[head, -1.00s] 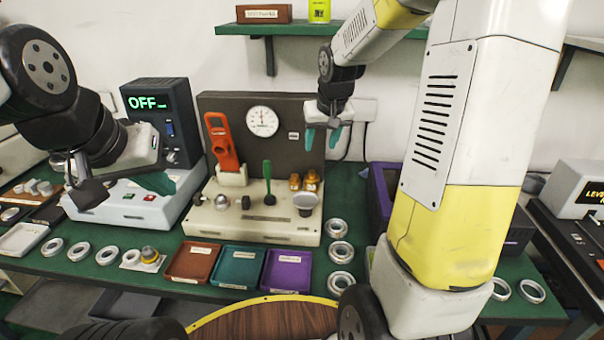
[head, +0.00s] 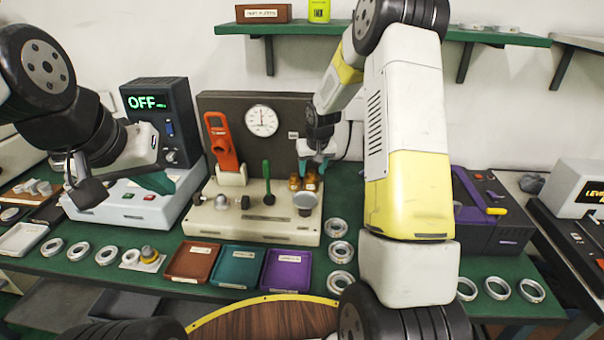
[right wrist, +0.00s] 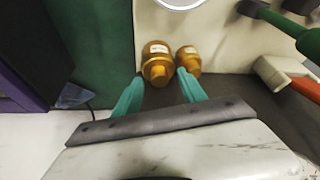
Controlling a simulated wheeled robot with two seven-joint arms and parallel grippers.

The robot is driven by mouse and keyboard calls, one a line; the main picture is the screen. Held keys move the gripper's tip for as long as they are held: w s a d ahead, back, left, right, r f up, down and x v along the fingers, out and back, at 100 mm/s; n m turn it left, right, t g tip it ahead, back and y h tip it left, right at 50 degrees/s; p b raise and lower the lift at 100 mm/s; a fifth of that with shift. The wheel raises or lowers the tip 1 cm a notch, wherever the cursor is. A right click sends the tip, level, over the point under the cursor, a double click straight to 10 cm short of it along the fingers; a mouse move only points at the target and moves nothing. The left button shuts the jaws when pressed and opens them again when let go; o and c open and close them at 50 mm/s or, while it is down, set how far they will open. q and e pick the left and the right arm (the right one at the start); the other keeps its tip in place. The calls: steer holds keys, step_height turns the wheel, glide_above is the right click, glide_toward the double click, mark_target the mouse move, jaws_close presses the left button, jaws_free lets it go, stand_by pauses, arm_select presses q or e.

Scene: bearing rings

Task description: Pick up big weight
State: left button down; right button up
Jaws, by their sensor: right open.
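The big weight (head: 311,182) is a gold-coloured knobbed cylinder standing on the right part of the cream base of the dial stand (head: 222,222). A smaller gold weight (head: 294,183) stands beside it, on its left in the head view. In the right wrist view the big weight (right wrist: 156,60) is the left one and the smaller weight (right wrist: 188,58) is on its right. My right gripper (head: 316,160) is open just above and behind the weights. Its teal fingers (right wrist: 160,92) point at them and hold nothing. My left gripper (head: 120,183) hangs over the white control box; its finger opening is unclear.
A round grey pan (head: 305,200) is directly in front of the weights. A green lever (head: 268,178) and an orange tool (head: 222,145) stand to the left. Metal rings (head: 338,253) lie on the right. Brown, teal and purple trays (head: 279,270) line the front. The green shelf (head: 385,36) is above.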

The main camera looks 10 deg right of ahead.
steer(key=shift+w+f, duration=0.1)
steer(key=shift+f, duration=0.1)
jaws_close()
stand_by(1.2)
steer(key=shift+r, duration=0.15)
